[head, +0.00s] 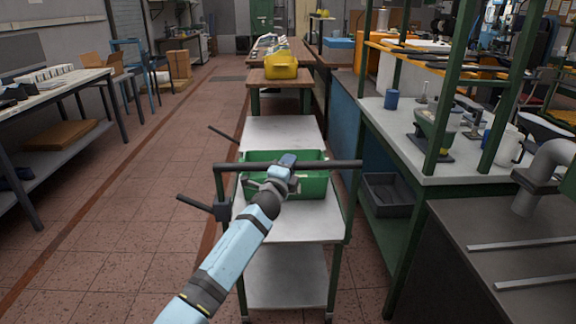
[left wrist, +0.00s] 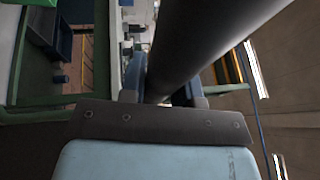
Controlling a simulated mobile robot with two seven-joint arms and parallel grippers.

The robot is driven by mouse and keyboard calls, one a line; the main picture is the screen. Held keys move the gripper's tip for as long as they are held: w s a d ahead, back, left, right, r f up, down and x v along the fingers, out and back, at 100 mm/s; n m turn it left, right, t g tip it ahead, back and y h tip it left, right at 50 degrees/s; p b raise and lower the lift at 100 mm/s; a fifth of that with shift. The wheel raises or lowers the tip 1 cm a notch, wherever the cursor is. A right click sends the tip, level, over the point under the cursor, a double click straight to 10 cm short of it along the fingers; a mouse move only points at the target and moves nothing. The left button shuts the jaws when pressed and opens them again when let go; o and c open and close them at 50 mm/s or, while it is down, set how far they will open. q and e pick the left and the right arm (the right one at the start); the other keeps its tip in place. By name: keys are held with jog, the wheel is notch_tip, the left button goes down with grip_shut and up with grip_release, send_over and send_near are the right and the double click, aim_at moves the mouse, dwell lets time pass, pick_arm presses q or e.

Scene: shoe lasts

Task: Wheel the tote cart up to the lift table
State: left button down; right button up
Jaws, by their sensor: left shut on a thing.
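The tote cart has grey shelves (head: 285,276) and a dark handle bar (head: 335,164) across its near end. A green tote (head: 312,184) sits on its upper level, partly behind the bar and my arm. My left gripper (head: 278,174) is shut on the handle bar. In the left wrist view, the dark bar (left wrist: 205,45) runs between the fingers (left wrist: 160,85). A pale flat top (head: 283,132) lies just beyond the tote. It may be the lift table, but I cannot tell whether it is apart from the cart. My right gripper is out of view.
A green-framed workbench (head: 400,140) stands close along the cart's right side, with a dark metal bench (head: 500,250) nearer. A wooden table with a yellow bin (head: 281,66) stands ahead. The tiled floor (head: 150,190) on the left is open, up to a long table (head: 50,90).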

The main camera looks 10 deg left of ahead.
pick_arm(q)
jog(key=shift+w+a+r, duration=0.15)
jog(key=shift+a+r, duration=0.1)
jog(key=shift+r, duration=0.05)
jog(key=c, duration=1)
grip_release()
jog(key=shift+w+f, duration=0.1)
jog(key=shift+o, duration=0.8)
jog(key=shift+w+f, duration=0.1)
jog(key=shift+f, duration=0.1)
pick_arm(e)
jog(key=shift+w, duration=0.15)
pick_arm(q)
jog(key=shift+d, duration=0.1)
jog(key=shift+s, duration=0.45)
jog(key=p+v, duration=0.1)
jog(key=v, duration=1.2)
jog(key=shift+p, duration=0.4)
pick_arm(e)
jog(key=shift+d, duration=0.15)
pick_arm(q)
jog(key=shift+f, duration=0.1)
